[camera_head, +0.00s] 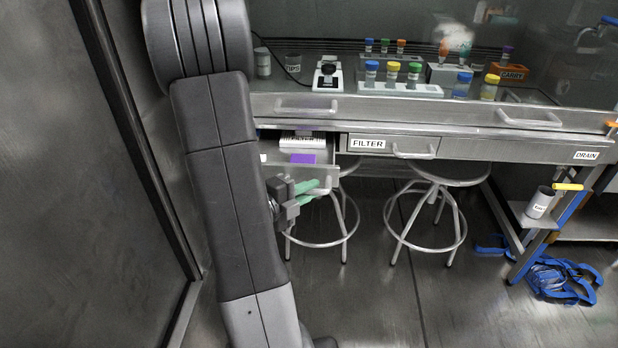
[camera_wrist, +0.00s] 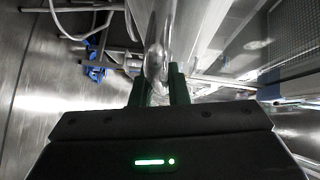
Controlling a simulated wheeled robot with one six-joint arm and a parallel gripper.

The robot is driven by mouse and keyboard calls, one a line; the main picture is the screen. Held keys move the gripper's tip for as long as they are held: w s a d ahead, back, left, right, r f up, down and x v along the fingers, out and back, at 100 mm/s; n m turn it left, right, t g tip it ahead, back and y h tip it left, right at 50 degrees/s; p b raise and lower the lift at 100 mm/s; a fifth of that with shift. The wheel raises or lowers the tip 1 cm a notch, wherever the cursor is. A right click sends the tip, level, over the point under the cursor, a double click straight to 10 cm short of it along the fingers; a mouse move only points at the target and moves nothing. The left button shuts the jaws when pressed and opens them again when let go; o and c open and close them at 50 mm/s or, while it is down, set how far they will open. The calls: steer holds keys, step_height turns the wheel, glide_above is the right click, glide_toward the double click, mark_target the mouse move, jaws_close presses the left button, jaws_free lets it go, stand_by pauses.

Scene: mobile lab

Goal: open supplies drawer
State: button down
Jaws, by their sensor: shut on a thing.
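The supplies drawer (camera_head: 328,172) is at the left end of the bench in the head view, pulled out part way. Inside it a white box and a purple item (camera_head: 303,158) show. My gripper (camera_head: 308,190), with green fingers, is at the drawer's front. In the wrist view my gripper (camera_wrist: 160,92) is shut on the metal drawer handle (camera_wrist: 158,65), which runs between its two fingers. My arm hides the drawer's left part, and the drawer's label is not visible.
Right of it the FILTER drawer (camera_head: 390,146) is closed. Stools (camera_head: 425,215) stand under the bench. A wall panel (camera_head: 70,180) is close on the left. Blue straps (camera_head: 562,280) lie on the floor at right. Jars and racks (camera_head: 400,88) stand on the bench.

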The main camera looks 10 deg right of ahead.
steer(key=shift+s+a, duration=0.1)
steer(key=shift+s, duration=0.15)
steer(key=c, duration=1.4)
jaws_free()
steer(key=p+v, duration=0.3)
steer(key=v, duration=1.1)
steer(key=shift+p, duration=0.35)
steer(key=shift+w+d+f, duration=0.1)
steer(key=shift+d, duration=0.1)
